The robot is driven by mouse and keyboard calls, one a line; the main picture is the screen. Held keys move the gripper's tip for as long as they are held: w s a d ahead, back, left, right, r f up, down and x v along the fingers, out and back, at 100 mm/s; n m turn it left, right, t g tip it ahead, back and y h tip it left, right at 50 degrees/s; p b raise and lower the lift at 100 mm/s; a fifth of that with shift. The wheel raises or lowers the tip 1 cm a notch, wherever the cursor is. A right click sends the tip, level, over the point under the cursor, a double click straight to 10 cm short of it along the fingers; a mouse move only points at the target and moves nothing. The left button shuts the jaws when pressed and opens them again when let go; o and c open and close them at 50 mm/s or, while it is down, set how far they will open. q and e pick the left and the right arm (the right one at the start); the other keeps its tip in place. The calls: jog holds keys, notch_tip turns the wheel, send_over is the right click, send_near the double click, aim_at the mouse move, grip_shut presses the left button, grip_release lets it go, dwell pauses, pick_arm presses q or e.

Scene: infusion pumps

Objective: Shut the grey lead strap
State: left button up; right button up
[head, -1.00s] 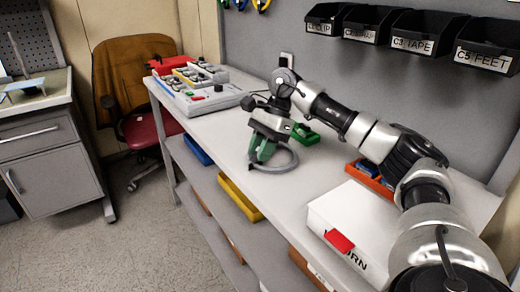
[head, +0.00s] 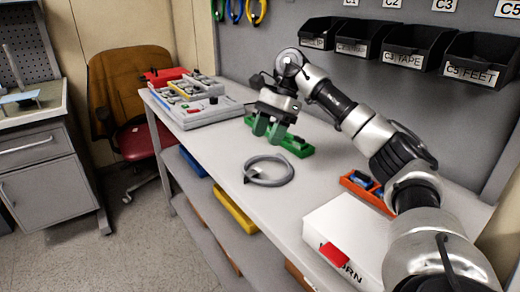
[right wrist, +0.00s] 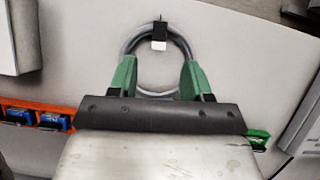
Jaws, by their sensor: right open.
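The grey lead (head: 270,182) lies as a round coil on the bench top. It also shows in the right wrist view (right wrist: 145,92). A small strap (head: 248,175), black with a white part, is at the coil's left side; in the right wrist view the strap (right wrist: 158,41) is at the far end of the ring. I cannot tell for sure whether it is shut. My right gripper (head: 269,132), with green fingers, is open and empty, above the bench and behind the coil. In the right wrist view its fingers (right wrist: 159,66) point toward the coil. My left gripper is not in view.
A green tray (head: 297,147) is behind the gripper. An orange tray (head: 367,192) with blue items and a white box (head: 345,232) with a red tab are to the right. Grey equipment (head: 195,110) stands at the bench's far end. The front edge is near the coil.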

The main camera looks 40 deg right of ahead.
jog(key=v, duration=0.3)
jog(key=shift+a+f, duration=0.1)
dwell(0.5)
